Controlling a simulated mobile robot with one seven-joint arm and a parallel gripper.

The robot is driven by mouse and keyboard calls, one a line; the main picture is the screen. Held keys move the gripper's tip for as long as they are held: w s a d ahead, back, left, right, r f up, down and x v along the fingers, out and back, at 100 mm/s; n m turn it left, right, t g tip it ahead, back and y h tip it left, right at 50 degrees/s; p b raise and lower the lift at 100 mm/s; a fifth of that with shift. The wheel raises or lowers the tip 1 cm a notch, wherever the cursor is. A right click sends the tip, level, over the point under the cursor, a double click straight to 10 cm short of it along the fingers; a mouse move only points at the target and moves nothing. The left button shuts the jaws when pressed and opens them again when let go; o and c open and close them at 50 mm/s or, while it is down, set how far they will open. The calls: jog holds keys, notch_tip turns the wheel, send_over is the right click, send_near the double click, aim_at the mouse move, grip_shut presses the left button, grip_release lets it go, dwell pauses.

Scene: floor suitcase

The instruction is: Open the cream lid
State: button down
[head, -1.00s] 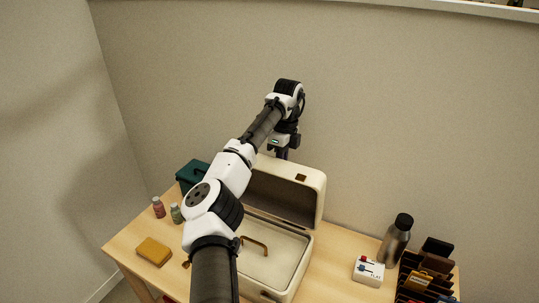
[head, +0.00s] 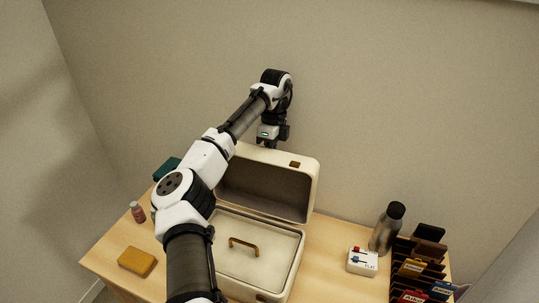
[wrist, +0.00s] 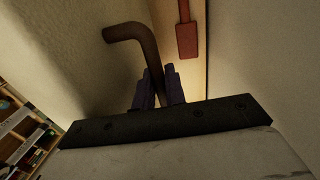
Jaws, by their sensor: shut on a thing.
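The cream lid (head: 311,178) stands raised, roughly upright, at the back of the cream suitcase base (head: 291,268), its dark inner side showing. A small brown catch (head: 295,164) is on its top edge. My gripper (wrist: 160,85) is at the lid's upper edge, its fingers shut on a brown bent bar (wrist: 145,45), which looks like the lid's handle. In the head view my gripper's body shows above the lid and its fingertips are hidden. My arm hides the left of the suitcase.
On the wooden table (head: 335,285) are a yellow block (head: 137,262), a pink bottle (head: 137,212), a partly hidden green box (head: 165,168), a white switch box (head: 362,262), a steel bottle (head: 387,232) and a dark card rack (head: 415,270). A wall stands close behind.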

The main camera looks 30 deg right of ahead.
jog(key=c, duration=1.6)
grip_release()
jog(key=shift+o, duration=0.2)
notch_tip(320, 180, up, 7)
jog(key=d, duration=0.1)
jog(key=shift+w+r, duration=0.15)
jog(key=shift+w, duration=0.2)
jog(key=shift+d, duration=0.1)
jog(key=shift+r, duration=0.15)
